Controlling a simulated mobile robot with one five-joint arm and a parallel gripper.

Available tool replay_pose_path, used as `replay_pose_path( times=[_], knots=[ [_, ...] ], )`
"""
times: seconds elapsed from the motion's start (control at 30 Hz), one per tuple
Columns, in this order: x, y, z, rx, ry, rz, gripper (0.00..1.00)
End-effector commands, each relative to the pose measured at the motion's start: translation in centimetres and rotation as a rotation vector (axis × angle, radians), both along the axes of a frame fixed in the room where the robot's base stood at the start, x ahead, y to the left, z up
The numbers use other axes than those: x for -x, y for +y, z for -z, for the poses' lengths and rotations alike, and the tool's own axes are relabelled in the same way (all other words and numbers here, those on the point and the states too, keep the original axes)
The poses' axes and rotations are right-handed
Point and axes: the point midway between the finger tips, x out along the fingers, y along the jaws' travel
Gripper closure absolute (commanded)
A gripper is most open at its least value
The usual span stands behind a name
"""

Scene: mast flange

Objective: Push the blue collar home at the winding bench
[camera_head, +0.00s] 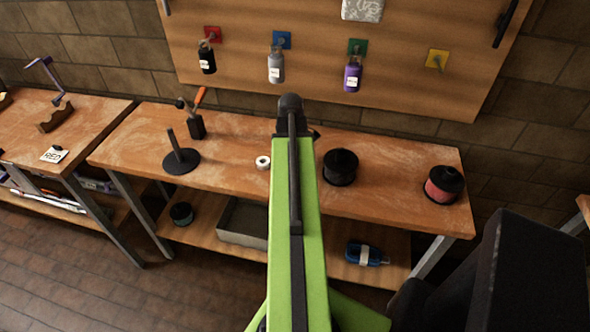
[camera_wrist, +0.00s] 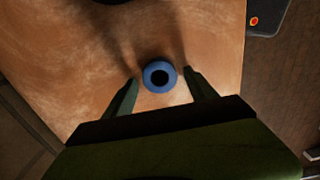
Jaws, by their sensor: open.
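The blue collar (camera_wrist: 148,84) shows in the wrist view as a ring around a dark round centre, over the wooden bench top. I cannot tell whether that centre is a hole or a post. My gripper (camera_wrist: 161,76) is open, one finger on each side of the collar, with small gaps showing. In the head view my green arm crosses the winding bench (camera_head: 235,150) and no blue collar shows on its top. A dark round base with a leaning post (camera_head: 174,143) stands at the bench's left.
A dark spool (camera_head: 341,167) and a red-wound spool (camera_head: 444,184) stand to the right of my arm. A small white ring (camera_head: 263,162) lies left of it. Bottles hang on the board behind. A dark box with an orange button (camera_wrist: 264,14) is at the wrist view's upper right.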

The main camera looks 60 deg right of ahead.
Motion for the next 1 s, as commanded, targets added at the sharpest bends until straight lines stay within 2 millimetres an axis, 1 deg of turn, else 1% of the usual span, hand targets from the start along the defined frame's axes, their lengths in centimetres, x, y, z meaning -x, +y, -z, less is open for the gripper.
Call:
replay_pose_path(
  times=[0.03, 0.07, 0.53, 0.73, 0.83, 0.93, 1.0],
  knots=[
    [0.0, 0.0, -0.1, 0.000, 0.000, 0.000, 0.34],
    [0.0, 0.0, -0.1, 0.000, 0.000, 0.000, 0.38],
    [0.0, 0.0, -0.1, 0.000, 0.000, 0.000, 1.00],
    [0.0, 0.0, -0.1, 0.000, 0.000, -0.001, 1.00],
    [0.0, 0.0, -0.5, 0.000, 0.000, -0.001, 1.00],
    [0.0, 0.0, -1.6, 0.000, 0.000, -0.001, 1.00],
    [0.0, 0.0, -2.8, 0.000, 0.000, -0.001, 1.00]
  ],
)
